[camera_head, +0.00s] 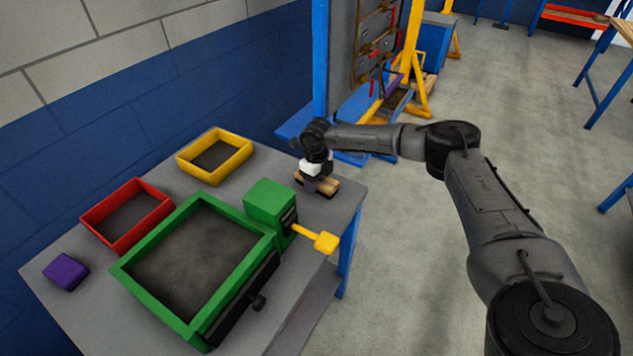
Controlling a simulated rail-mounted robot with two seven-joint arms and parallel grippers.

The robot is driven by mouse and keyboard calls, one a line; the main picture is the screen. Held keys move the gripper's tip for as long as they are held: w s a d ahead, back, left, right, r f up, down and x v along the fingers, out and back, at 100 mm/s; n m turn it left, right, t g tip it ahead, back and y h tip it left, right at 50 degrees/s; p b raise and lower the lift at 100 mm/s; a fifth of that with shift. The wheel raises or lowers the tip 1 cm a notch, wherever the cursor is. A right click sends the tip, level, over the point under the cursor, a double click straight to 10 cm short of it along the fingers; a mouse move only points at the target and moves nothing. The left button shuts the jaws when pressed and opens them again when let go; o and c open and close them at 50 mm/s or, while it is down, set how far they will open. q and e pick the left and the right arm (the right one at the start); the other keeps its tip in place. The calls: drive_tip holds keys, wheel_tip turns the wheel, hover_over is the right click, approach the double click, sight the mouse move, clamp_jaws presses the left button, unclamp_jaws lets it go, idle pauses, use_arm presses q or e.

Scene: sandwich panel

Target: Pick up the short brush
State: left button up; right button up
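A small tan wooden piece, which looks like the short brush (330,184), lies at the far right corner of the grey table (330,212). My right gripper (313,183) points down right over it, with its fingertips at or against it. The gripper's own body covers part of the piece. The fingers are too small and dark to tell whether they are open or shut on it. I cannot tell if the piece touches the table all along. My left gripper is not in view.
A green tray (128,277) with a green block (270,207) and yellow handle (325,242) fills the table's front. A red bin (95,215), yellow bin (240,141) and purple block (65,271) stand left and behind. A blue wall borders the table.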

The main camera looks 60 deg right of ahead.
drive_tip(key=c, duration=0.5)
drive_tip(key=shift+r, duration=0.1)
drive_tip(key=shift+c, duration=0.2)
drive_tip(key=shift+r+p, duration=0.3)
drive_tip(key=shift+r, duration=0.3)
drive_tip(key=r, duration=0.1)
drive_tip(key=r+p, duration=0.1)
drive_tip(key=r, duration=0.1)
drive_tip(key=shift+s+a+r, duration=0.1)
drive_tip(key=shift+s+r, duration=0.1)
drive_tip(key=shift+s, duration=0.15)
drive_tip(key=s+a+r+p, duration=0.2)
drive_tip(key=s+r, duration=0.4)
drive_tip(key=s, duration=0.4)
drive_tip(key=shift+s+a+p, duration=0.3)
drive_tip(key=shift+a+p, duration=0.05)
drive_tip(key=shift+a, duration=0.1)
drive_tip(key=shift+r, duration=0.1)
